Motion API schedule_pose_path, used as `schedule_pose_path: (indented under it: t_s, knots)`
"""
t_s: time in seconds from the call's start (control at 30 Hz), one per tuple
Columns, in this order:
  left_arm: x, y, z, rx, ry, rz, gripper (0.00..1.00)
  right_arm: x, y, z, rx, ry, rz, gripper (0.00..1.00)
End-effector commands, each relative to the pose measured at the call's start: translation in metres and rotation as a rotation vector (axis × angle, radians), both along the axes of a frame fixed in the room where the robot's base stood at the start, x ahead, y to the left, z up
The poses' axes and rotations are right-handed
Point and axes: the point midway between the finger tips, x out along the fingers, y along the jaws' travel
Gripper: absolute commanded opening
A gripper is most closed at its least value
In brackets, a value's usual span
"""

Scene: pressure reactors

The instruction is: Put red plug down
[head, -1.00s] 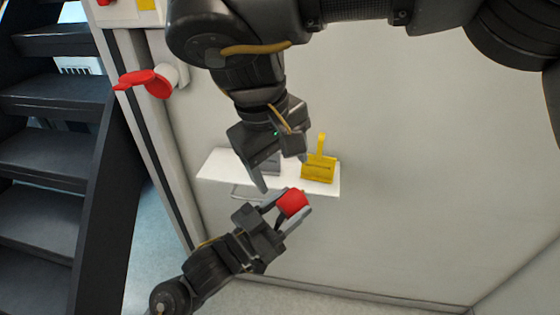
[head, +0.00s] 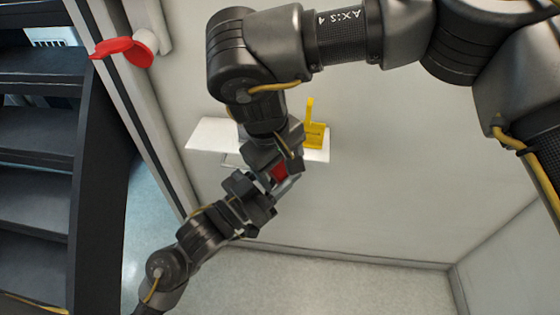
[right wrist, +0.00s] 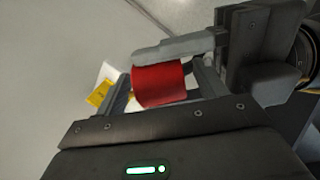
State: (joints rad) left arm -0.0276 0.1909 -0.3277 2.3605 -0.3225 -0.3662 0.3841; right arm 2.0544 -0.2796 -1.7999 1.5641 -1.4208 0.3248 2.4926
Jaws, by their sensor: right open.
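The red plug (head: 280,172) is small in the head view, between my two grippers. In the right wrist view the red plug (right wrist: 160,84) is a short, wide cylinder. My left gripper (head: 286,180) comes up from the lower left and is shut on the plug; one grey finger lies along its top side in the right wrist view. My right gripper (head: 277,163) reaches down from above. It is open, with its fingers on either side of the plug. Whether they touch it, I cannot tell. Part of the plug is hidden by the grippers.
A white shelf (head: 208,134) on the pale wall lies behind the grippers, with a yellow holder (head: 314,134) on its right end. A red lever handle (head: 122,48) sticks out at the upper left. Dark stairs (head: 35,155) stand at the left. The wall at the right is clear.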

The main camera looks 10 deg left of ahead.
Motion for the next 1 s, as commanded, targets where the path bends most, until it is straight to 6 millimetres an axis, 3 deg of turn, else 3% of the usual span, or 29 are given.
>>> schedule_pose_path:
  t_s: [0.17,0.53,0.57,0.6,0.73,1.0]
  knots:
    - [-0.0001,0.0001,0.0005,-0.001,-0.001,0.0,0.11,0.0001,0.0,0.0001,0.0,0.0,0.0,0.68]
    - [-0.0001,0.0002,0.0004,-0.001,-0.001,0.0,0.11,0.0001,0.0002,0.0004,0.0,0.0,0.0,0.2]
    - [-0.0001,0.0002,0.0004,-0.001,-0.001,0.0,0.5,0.0002,0.0001,0.0006,0.001,-0.001,0.0,0.19]
    - [-0.0001,0.0002,0.0004,-0.001,-0.001,0.0,0.55,0.0002,0.0001,0.0006,0.001,-0.001,0.0,0.19]
    - [-0.0001,0.0002,0.0003,-0.001,-0.001,0.0,0.72,0.0002,0.0001,0.0006,0.001,-0.001,0.0,0.19]
    - [-0.0005,0.0005,-0.0002,0.0,0.0,0.0,0.73,0.0001,0.0002,0.0005,0.001,-0.001,0.0,0.19]
